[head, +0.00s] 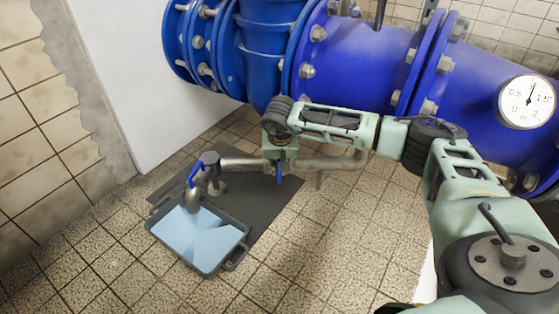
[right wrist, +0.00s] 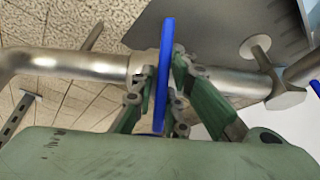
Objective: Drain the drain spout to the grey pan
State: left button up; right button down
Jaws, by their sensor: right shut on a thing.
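The grey pan (head: 241,251) sits on the floor, partly on a dark mat, in the head view. Its inside shows a pale blue surface; I cannot tell whether it is liquid. The drain spout (head: 191,200) points down over the pan's back edge, with a blue lever (head: 195,173) at its top. My right gripper (head: 280,170) is at the steel drain pipe (head: 240,164), right of the spout. In the right wrist view its fingers (right wrist: 163,95) are shut on a second blue lever (right wrist: 166,55), which stands across the pipe. My left gripper is not in view.
Large blue flanged pipes (head: 350,50) run above and behind, with a round gauge (head: 527,101) at the right. The dark mat (head: 265,205) lies under the drain pipe. A white wall (head: 140,80) stands at left. The tiled floor in front is clear.

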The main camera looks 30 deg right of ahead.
jog(key=shift+w+a+r+n+h+p, duration=0.15)
jog(key=shift+n+p, duration=0.35)
jog(key=shift+p, duration=0.55)
jog(key=shift+s+a+r+n+h+p, duration=0.2)
jog(key=shift+n+p, duration=0.3)
jog(key=shift+p, duration=0.55)
jog(key=shift+w+f, duration=0.15)
jog(key=shift+w, duration=0.05)
jog(key=shift+f+n, duration=0.2)
jog(key=shift+n, duration=0.1)
jog(key=c, duration=1.8)
grip_release()
jog(key=shift+a, duration=0.1)
jog(key=shift+c, duration=0.2)
jog(key=shift+h, duration=0.25)
jog(key=shift+r, duration=0.2)
jog(key=v, duration=1.1)
jog(key=shift+r, duration=0.35)
